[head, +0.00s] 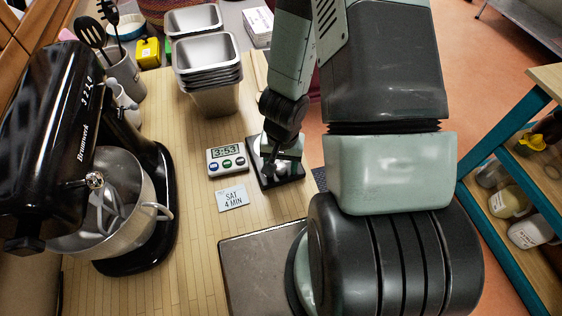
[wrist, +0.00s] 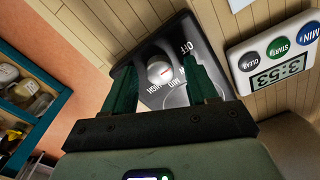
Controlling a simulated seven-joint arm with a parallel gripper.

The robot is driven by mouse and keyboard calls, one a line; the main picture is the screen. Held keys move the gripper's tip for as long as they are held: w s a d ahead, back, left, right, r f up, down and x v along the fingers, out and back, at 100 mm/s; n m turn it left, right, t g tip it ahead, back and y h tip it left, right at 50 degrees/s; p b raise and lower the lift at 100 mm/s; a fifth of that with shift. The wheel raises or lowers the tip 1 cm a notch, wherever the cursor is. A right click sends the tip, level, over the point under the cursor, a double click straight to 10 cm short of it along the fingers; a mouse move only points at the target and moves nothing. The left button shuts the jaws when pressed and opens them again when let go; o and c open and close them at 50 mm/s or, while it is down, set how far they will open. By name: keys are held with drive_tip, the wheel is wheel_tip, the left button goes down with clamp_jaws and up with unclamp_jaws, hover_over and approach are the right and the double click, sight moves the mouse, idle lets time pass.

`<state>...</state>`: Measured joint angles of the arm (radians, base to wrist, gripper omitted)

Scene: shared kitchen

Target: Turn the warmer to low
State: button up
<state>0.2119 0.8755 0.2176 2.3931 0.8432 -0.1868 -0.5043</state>
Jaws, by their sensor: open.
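In the wrist view the warmer (wrist: 180,42) has a round silver knob (wrist: 158,70) with a small reddish mark. OFF, MID and HIGH are readable around the knob; LOW is not seen, perhaps behind a finger. My gripper (wrist: 160,65) is open, its green fingers apart on the left and right of the knob in the picture. I cannot tell whether they touch it.
A timer (head: 227,158) reading 3:53 and a card (head: 232,197) saying "SAT 4 MIN" lie just left of the warmer. A black stand mixer (head: 60,130) stands further left. Stacked metal pans (head: 208,52) stand behind. A flat dark metal slab (head: 255,265) is nearer me.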

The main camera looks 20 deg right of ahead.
drive_tip(key=shift+c, duration=0.3)
drive_tip(key=c, duration=1)
drive_tip(key=shift+m, duration=0.3)
drive_tip(key=m, duration=0.4)
drive_tip(key=shift+m, duration=2)
drive_tip(key=o, duration=1.1)
drive_tip(key=shift+c, duration=0.2)
